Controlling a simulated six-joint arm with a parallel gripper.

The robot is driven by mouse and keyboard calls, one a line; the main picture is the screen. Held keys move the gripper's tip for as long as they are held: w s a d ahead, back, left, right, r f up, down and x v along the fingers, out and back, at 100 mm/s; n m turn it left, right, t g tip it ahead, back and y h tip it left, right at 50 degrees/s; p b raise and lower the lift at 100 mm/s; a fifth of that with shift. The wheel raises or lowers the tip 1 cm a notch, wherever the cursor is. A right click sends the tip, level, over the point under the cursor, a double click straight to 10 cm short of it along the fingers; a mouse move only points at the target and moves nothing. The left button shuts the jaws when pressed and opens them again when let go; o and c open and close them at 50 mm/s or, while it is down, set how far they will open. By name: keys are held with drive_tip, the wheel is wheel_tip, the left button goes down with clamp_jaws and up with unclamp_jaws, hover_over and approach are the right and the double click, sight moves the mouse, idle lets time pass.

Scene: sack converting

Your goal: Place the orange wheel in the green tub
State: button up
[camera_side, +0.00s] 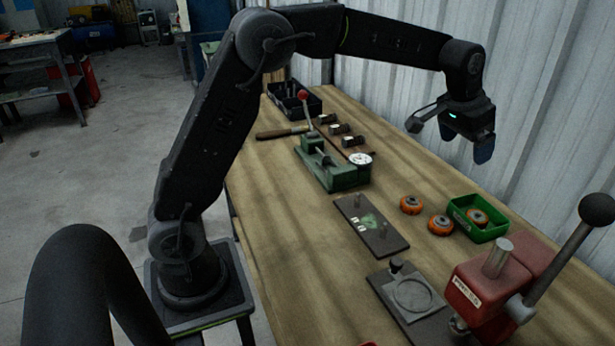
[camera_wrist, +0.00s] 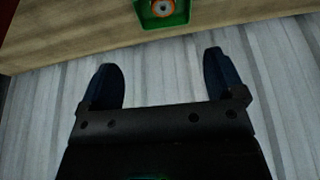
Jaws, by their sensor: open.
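A green tub (camera_side: 461,221) sits on the bench, with one orange wheel (camera_side: 477,216) lying inside it. Two more orange wheels lie on the bench left of the tub, one farther back (camera_side: 411,204) and one beside the tub (camera_side: 440,225). My gripper (camera_side: 483,152) is open and empty, raised well above the bench near the wall. In the wrist view, the tub (camera_wrist: 185,17) shows at the top edge, partly cut off, with the orange wheel (camera_wrist: 163,8) in it. My gripper's two dark fingers (camera_wrist: 164,85) are spread apart with nothing between them.
A red press (camera_side: 505,280) with a long lever stands at the front right. A dark plate with pegs (camera_side: 371,224) and a round-recess fixture (camera_side: 408,294) lie left of the wheels. A green clamp fixture (camera_side: 330,170) and a black bin (camera_side: 294,100) stand farther back. The corrugated wall (camera_side: 560,110) borders the bench.

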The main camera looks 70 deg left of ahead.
drive_tip(key=s+r+t, duration=0.1)
drive_tip(key=s+r, duration=0.1)
drive_tip(key=s, duration=1)
drive_tip(key=s+r, duration=0.3)
drive_tip(key=s, duration=0.9)
drive_tip(key=s+f, duration=0.5)
drive_tip(key=s, duration=0.5)
drive_tip(key=shift+a+n+t, duration=0.3)
drive_tip(key=shift+a+n, duration=0.05)
drive_tip(key=shift+n, duration=0.05)
